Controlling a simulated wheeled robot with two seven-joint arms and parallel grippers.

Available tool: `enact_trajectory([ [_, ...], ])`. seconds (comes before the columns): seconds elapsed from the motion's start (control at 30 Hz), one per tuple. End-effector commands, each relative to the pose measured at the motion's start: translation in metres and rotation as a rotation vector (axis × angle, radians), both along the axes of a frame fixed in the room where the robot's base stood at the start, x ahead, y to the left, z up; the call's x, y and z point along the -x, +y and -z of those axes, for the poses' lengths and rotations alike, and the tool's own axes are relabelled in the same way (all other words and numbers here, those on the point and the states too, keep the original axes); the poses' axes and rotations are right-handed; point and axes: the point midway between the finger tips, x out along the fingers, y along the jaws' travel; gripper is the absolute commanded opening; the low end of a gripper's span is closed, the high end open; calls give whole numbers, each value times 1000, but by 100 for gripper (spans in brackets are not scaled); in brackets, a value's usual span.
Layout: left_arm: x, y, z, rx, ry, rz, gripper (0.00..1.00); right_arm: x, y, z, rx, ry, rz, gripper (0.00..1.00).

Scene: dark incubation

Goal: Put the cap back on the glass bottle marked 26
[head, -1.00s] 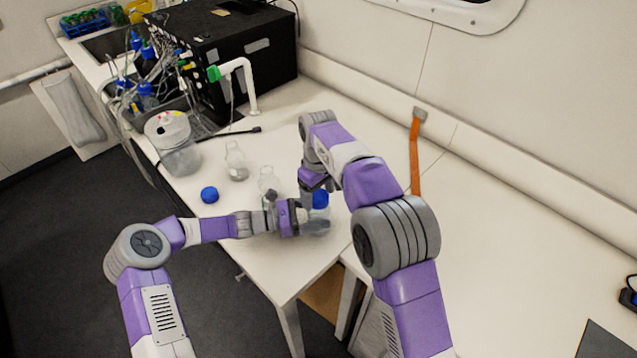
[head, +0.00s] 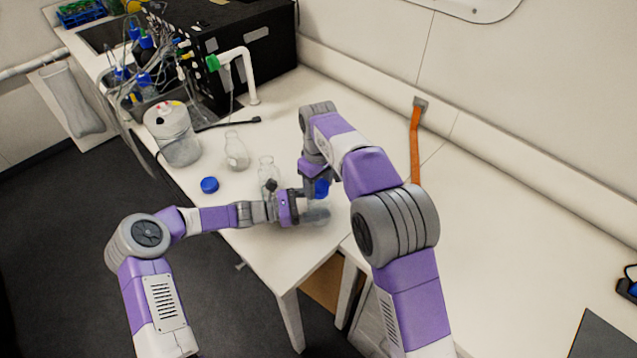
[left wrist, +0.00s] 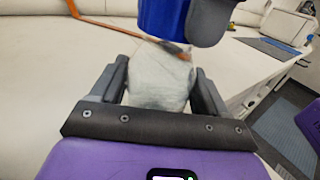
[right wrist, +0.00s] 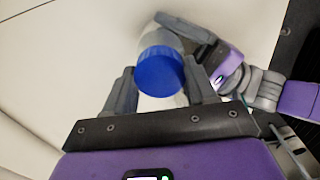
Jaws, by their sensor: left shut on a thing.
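My left gripper (left wrist: 160,95) is shut on a glass bottle (left wrist: 160,75), low over the near end of the table. Much of this bottle is hidden by the grippers, and no number is readable. A blue cap (right wrist: 160,72) is at the bottle's mouth; it also shows in the head view (head: 321,188) and left wrist view (left wrist: 163,15). I cannot tell whether it is seated. My right gripper (right wrist: 160,75) has a finger on each side of this cap; whether they grip it is unclear. Another blue cap (head: 209,185) lies on the table to the left.
Two uncapped glass bottles (head: 236,152) (head: 268,172) stand behind my left gripper. The table (head: 480,240) at right is mostly clear.

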Motion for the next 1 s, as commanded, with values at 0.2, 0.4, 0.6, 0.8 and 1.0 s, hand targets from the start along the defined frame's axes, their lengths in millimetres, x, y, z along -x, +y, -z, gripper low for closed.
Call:
enact_trajectory([
  [0.2,0,0,0,0,0,1,0,0,0,0,0,0,0,86],
  [0.4,0,0,0,0,0,1,0,0,0,0,0,0,0,86],
  [0.6,0,0,0,0,0,1,0,-1,0,-10,-1,-3,0,86],
  [0.8,0,0,0,0,0,1,0,-1,0,-49,-3,-5,1,86],
  [1.0,0,0,0,0,0,1,0,-1,0,-88,-1,-3,1,86],
])
